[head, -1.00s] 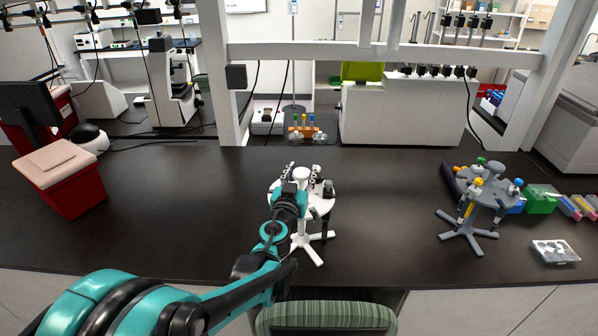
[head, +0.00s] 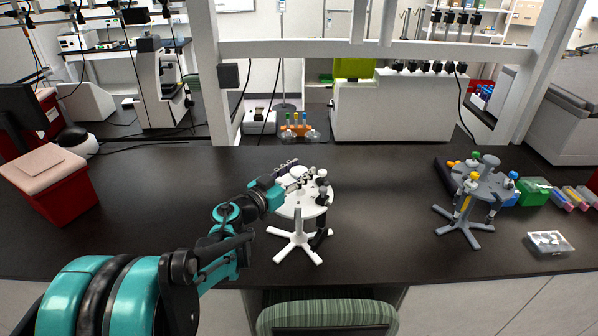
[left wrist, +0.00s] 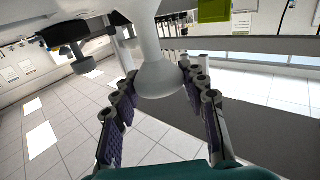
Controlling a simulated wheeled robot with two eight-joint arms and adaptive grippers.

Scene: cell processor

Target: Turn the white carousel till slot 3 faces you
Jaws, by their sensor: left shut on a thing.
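The white carousel (head: 290,208) stands upright on its splayed white feet near the middle of the bench. Dark and white pipette-like pieces (head: 321,177) hang around its round plate; any slot numbers are too small to read. My left gripper (head: 293,179) reaches in from the left at the top of the carousel. In the left wrist view its two purple-padded fingers close on both sides of the carousel's white rounded knob (left wrist: 160,82). In the head view the gripper hides part of the plate. My right gripper is not in view.
A grey carousel (head: 487,182) with coloured-cap pieces stands at the right, beside a green box (head: 535,190) and a clear tray (head: 549,243). A red box (head: 50,190) is at the left. An orange rack (head: 297,131) is behind. A striped chair (head: 325,316) is in front.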

